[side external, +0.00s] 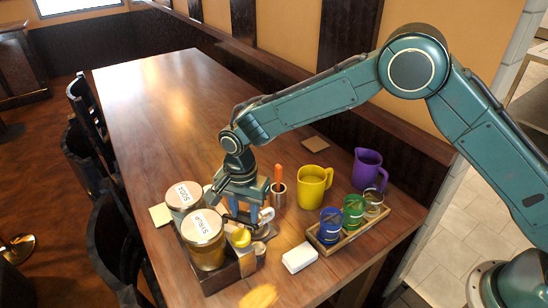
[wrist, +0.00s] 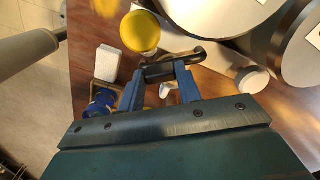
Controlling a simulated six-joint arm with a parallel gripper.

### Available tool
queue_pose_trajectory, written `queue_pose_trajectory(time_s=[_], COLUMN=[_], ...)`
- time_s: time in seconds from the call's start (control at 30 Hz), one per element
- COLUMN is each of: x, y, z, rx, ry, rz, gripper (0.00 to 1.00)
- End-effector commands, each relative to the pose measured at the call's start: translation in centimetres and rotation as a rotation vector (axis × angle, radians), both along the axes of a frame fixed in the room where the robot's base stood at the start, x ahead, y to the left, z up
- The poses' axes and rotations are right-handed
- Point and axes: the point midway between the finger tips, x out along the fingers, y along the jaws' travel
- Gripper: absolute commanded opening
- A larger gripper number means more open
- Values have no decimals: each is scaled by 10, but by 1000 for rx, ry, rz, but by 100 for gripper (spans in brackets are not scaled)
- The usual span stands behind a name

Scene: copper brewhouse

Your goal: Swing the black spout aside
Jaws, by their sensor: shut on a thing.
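The black spout (wrist: 158,71) lies crosswise between my fingers in the wrist view, with a curved piece running from it to the right. My gripper (wrist: 161,74) is shut on it, one finger at each side. In the side view my gripper (side external: 246,210) is low, beside the SYRUP jar (side external: 206,255); there the fingers and nearby things hide most of the spout. How the spout joins what is beneath it is hard to tell.
The SODA jar (side external: 184,200) stands behind the SYRUP jar. A yellow round thing (side external: 241,237) is close to my gripper. A white block (side external: 299,257), a yellow pitcher (side external: 314,186), a purple pitcher (side external: 368,168) and a tray of glasses (side external: 345,242) stand to the right.

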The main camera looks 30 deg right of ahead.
Motion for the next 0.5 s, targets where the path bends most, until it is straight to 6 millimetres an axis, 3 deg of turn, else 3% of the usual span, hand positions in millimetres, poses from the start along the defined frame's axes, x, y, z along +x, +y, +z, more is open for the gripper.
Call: queue_pose_trajectory(time_s=[0.47,0.5], x=[1,1], y=[1,1], z=[2,2], rx=[1,1], ry=[-4,-4], rz=[-26,-26], gripper=[0,38])
